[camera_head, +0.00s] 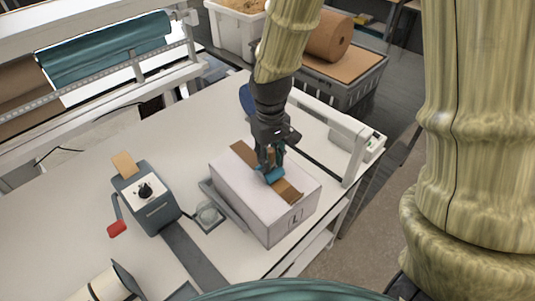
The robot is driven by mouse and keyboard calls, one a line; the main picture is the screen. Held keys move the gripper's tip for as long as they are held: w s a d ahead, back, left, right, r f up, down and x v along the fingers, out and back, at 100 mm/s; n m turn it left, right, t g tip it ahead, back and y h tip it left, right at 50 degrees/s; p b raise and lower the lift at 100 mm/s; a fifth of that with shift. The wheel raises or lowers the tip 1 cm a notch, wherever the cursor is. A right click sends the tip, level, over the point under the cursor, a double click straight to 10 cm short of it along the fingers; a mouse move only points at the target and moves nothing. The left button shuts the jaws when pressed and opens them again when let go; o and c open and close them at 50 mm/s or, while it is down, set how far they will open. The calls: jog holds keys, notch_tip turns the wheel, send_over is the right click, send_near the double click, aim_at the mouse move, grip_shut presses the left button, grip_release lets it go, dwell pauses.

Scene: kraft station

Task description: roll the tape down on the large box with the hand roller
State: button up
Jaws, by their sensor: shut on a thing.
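The large box (230,193) is pale and marked "L" on its near side. It sits on the white table. A strip of brown tape (290,191) runs across its top and hangs a little over the right edge. My gripper (269,168) points down over the middle of the box top, above the tape. It is shut on a small teal thing (274,175), which looks like the hand roller. Most of the roller is hidden by the fingers, and I cannot tell whether it touches the tape.
A grey tape dispenser (155,205) with a red-handled crank stands left of the box. A white rail frame (340,125) is behind and right. A grey crate (352,92) and a brown paper roll (328,37) are at the back. The table's left middle is clear.

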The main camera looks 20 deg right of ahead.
jog(key=shift+s, duration=0.15)
jog(key=shift+s+d+f, duration=0.1)
jog(key=shift+s+d, duration=0.05)
jog(key=shift+s, duration=0.4)
jog(key=shift+s+d+f, duration=0.1)
jog(key=shift+s, duration=0.4)
jog(key=shift+s, duration=0.1)
jog(key=shift+s+d+r, duration=0.1)
jog(key=shift+s+d, duration=0.1)
jog(key=shift+s, duration=0.3)
jog(key=shift+s+d+r, duration=0.1)
jog(key=shift+s+d, duration=0.05)
jog(key=shift+s, duration=0.3)
jog(key=shift+s, duration=0.2)
jog(key=shift+s+d, duration=0.3)
jog(key=shift+s, duration=0.55)
jog(key=shift+s+f+b, duration=0.1)
jog(key=shift+s+b, duration=0.05)
jog(key=shift+b, duration=0.3)
jog(key=shift+s+d+b, duration=0.25)
jog(key=shift+s+b, duration=0.5)
jog(key=shift+b, duration=0.7)
